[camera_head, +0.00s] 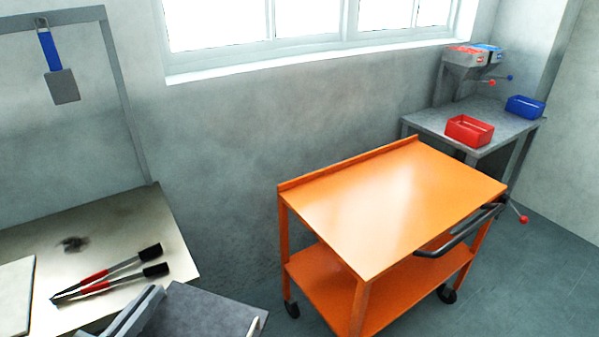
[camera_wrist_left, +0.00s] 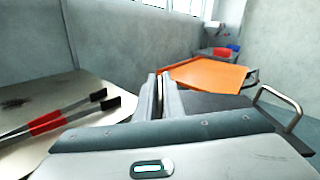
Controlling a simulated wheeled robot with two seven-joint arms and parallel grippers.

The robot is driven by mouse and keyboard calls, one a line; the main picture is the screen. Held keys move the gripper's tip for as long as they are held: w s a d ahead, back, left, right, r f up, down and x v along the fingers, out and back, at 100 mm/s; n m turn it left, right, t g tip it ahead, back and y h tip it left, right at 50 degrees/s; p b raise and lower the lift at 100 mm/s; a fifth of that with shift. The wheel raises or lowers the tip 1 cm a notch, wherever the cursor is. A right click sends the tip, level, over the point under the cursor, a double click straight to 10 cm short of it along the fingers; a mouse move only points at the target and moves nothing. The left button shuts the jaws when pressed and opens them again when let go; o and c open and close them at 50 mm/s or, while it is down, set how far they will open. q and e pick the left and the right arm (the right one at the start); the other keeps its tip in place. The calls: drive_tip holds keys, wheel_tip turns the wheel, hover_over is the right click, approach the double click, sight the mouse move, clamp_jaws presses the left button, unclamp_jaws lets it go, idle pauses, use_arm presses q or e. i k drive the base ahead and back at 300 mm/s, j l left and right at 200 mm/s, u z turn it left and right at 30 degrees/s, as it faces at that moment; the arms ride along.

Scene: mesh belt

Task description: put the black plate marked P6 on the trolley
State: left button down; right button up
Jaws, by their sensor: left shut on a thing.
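The black plate (camera_head: 208,314) shows at the bottom edge of the head view as a dark grey, flat sheet, partly cut off. My left gripper (camera_head: 146,308) is shut on its near-left side. In the left wrist view, the gripper fingers (camera_wrist_left: 163,96) close on the plate (camera_wrist_left: 215,106), which extends to the right and has a pale handle (camera_wrist_left: 296,106). No P6 mark is readable. The orange trolley (camera_head: 395,205) stands to the right, its top bare. It also shows beyond the plate in the left wrist view (camera_wrist_left: 207,75). My right gripper is not in view.
A pale table (camera_head: 130,228) at left bears red-and-black tongs (camera_head: 115,274) and a light slab (camera_head: 15,295). A blue-handled scraper (camera_head: 55,65) hangs above. A grey bench (camera_head: 430,122) with a red bin (camera_head: 469,131) and blue bin (camera_head: 525,107) stands behind the trolley.

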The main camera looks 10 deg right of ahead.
sight(352, 212)
drive_tip(key=i+l+u, duration=0.3)
drive_tip(key=l, duration=1.35)
drive_tip(key=k+l+u, duration=0.1)
drive_tip(key=l+u, duration=0.25)
drive_tip(key=l, duration=1.3)
drive_tip(key=i+l+u, duration=0.1)
drive_tip(key=l, duration=0.55)
drive_tip(key=i+l, duration=0.1)
drive_tip(key=l, duration=0.55)
drive_tip(key=i+l+u, duration=0.15)
drive_tip(key=l, duration=0.45)
